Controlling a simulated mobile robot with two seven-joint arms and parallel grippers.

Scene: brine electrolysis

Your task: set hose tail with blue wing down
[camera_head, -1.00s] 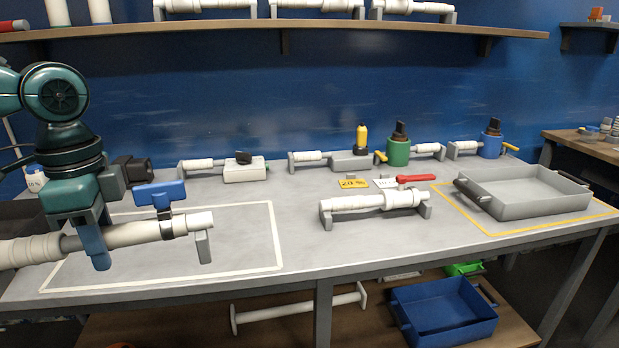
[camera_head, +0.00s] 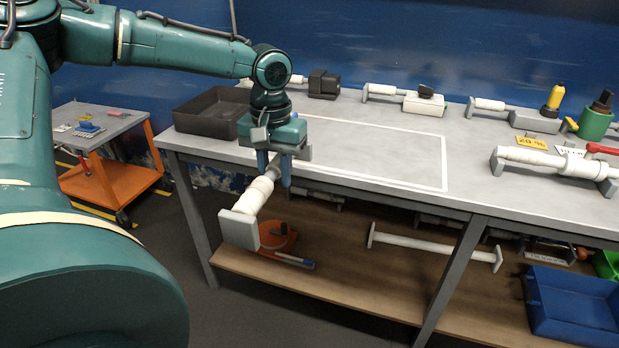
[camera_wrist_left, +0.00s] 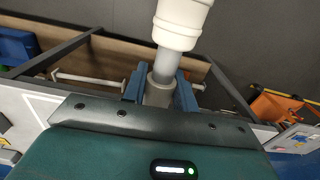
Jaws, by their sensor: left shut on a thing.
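My left gripper (camera_head: 274,174) points down with its blue fingers shut on the hose tail (camera_head: 257,192), a white ribbed tube with a grey shaft. The hose tail hangs in the air past the table's front left edge, with a grey end block (camera_head: 238,229) at its near end. Its far end is mostly hidden behind the gripper, and its blue wing cannot be seen now. The left wrist view shows the white tube (camera_wrist_left: 181,22) and grey shaft between the blue fingers (camera_wrist_left: 160,92). My right gripper is not in view.
The white-outlined area (camera_head: 370,158) on the grey table (camera_head: 462,180) is bare. A dark tray (camera_head: 207,112) stands at the table's left end. Another white tube assembly (camera_head: 545,160) lies at right. A lower shelf (camera_head: 345,278) and an orange cart (camera_head: 112,180) are nearby.

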